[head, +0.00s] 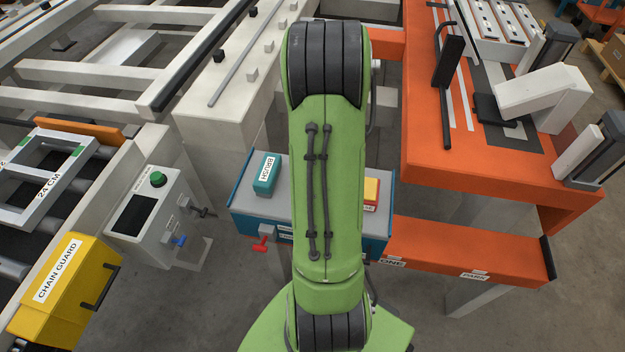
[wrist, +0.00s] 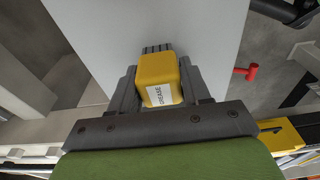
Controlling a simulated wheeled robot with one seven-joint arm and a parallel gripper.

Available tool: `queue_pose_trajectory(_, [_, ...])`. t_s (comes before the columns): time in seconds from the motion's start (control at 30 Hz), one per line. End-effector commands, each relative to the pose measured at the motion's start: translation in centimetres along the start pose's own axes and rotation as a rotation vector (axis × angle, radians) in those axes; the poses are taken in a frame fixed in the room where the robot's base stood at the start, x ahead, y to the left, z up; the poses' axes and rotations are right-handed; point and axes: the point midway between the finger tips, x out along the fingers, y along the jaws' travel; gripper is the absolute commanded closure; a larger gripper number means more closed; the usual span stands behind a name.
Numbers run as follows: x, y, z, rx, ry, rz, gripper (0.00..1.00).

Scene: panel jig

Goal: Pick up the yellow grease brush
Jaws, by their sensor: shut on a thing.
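The yellow grease brush (wrist: 158,72) shows in the wrist view as a yellow block with a white GREASE label. It sits between the two fingers of my gripper (wrist: 160,92), which is shut on it. A grey surface fills the view behind it. In the head view my green arm hides the gripper. A yellow block with red-orange sides (head: 371,189) and a white label shows just right of the arm, partly hidden; I cannot tell if it is the same thing. A teal block labelled BRUSH (head: 265,174) lies left of the arm.
The blue box with a grey top (head: 240,210) stands under my arm. A red handle (head: 262,244) sticks out at its front. An orange bench (head: 425,140) is at the right. The yellow chain guard (head: 75,290) and a grey control box (head: 150,215) stand at the left.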

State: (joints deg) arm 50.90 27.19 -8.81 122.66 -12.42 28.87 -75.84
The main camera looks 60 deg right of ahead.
Motion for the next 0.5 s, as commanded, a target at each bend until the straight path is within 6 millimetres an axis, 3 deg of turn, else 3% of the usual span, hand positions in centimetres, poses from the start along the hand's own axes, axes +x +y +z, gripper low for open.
queue_pose_trajectory(0.27, [-0.4,0.0,-0.1,0.0,0.0,0.001,0.84])
queue_pose_trajectory(0.5, [-6.1,0.1,-0.8,-0.002,0.001,0.007,0.84])
